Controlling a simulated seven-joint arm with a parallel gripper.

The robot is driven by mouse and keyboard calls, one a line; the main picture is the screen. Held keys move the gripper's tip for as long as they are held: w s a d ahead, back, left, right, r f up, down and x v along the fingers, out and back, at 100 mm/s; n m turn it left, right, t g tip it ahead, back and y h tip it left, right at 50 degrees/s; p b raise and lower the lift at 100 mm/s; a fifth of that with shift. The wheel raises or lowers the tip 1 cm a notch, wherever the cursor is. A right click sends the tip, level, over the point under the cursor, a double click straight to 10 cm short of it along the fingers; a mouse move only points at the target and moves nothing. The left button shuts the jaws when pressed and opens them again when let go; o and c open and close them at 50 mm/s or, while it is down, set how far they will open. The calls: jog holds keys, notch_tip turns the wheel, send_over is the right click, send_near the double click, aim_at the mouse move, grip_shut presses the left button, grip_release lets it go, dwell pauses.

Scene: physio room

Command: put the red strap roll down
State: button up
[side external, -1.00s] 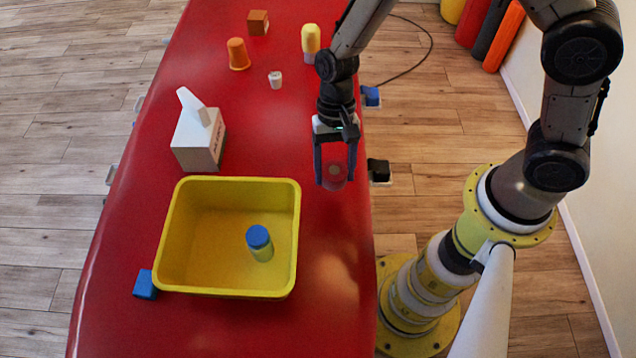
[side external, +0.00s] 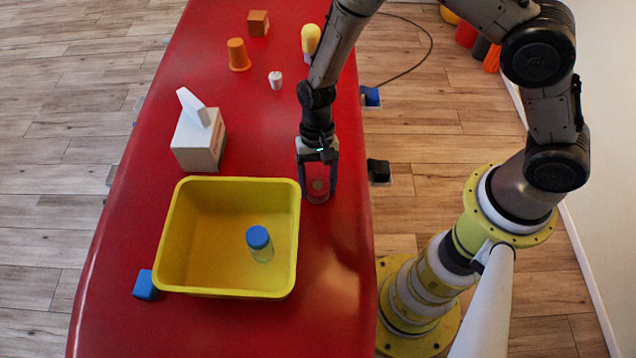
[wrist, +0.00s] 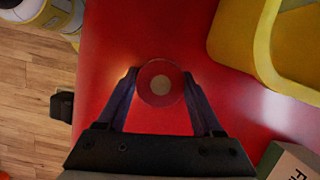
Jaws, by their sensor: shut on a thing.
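The red strap roll (side external: 318,190) is a round red roll with a pale core, hard to pick out against the red table (side external: 335,270). My gripper (side external: 318,192) is shut on it, with one finger on each side, just right of the yellow bin. In the wrist view the roll (wrist: 160,84) sits between my two fingertips (wrist: 160,92), its pale round core facing the camera. I cannot tell whether the roll touches the table top or hangs just above it.
The yellow bin (side external: 298,240) is close on the left, with a blue-capped bottle (side external: 260,245) inside. Table near the front right is clear.

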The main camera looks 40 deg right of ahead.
jog(key=shift+f, duration=0.15)
jog(key=o, duration=1.4)
jog(key=shift+c, duration=0.2)
jog(key=v, duration=1.2)
jog(key=shift+r, duration=0.25)
jog(key=s+d+r+n+t, duration=0.2)
jog(key=s+d+r, duration=0.15)
jog(key=r, duration=0.35)
jog(key=s+d+r+n+t+h, duration=0.1)
jog(key=s+d+r+t, duration=0.1)
jog(key=s+d+r, duration=0.3)
jog(key=s+d+r+n+t, duration=0.1)
jog(key=s+d+r+n, duration=0.1)
jog(key=r, duration=0.6)
jog(key=s+d+r+n+t+h, duration=0.1)
jog(key=s+d+n+t, duration=0.1)
jog(key=s, duration=0.6)
jog(key=shift+d+r+t, duration=0.4)
jog(key=shift+d+t, duration=0.2)
jog(key=shift+d, duration=0.7)
